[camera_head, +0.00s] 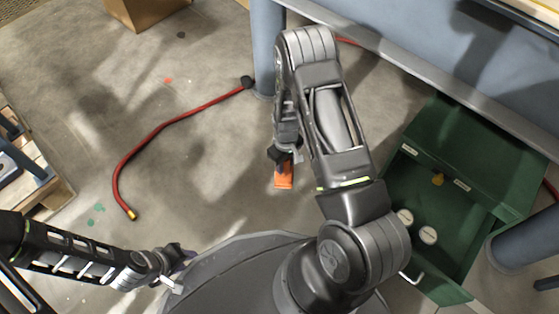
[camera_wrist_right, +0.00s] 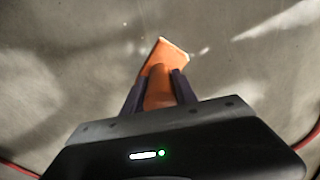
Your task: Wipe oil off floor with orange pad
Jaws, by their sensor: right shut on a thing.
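The orange pad (camera_head: 284,176) is held by my right gripper (camera_head: 281,157), low over the concrete floor in the middle of the head view. In the right wrist view the orange pad (camera_wrist_right: 163,58) sticks out beyond the two dark fingers of my right gripper (camera_wrist_right: 160,88), which are shut on its narrower part. I cannot tell whether the pad touches the floor. My left gripper (camera_head: 176,270) is at the lower left near my base, with nothing visible in it; its finger gap is unclear. No clear oil patch can be told from the dark shadows on the floor (camera_head: 215,150).
A red hose (camera_head: 165,127) curves across the floor at left. A green cabinet with an open drawer (camera_head: 430,235) stands at right. A blue table leg (camera_head: 268,50) is behind my right arm. A wooden pallet (camera_head: 45,185) is at far left, a cardboard box (camera_head: 145,10) at top.

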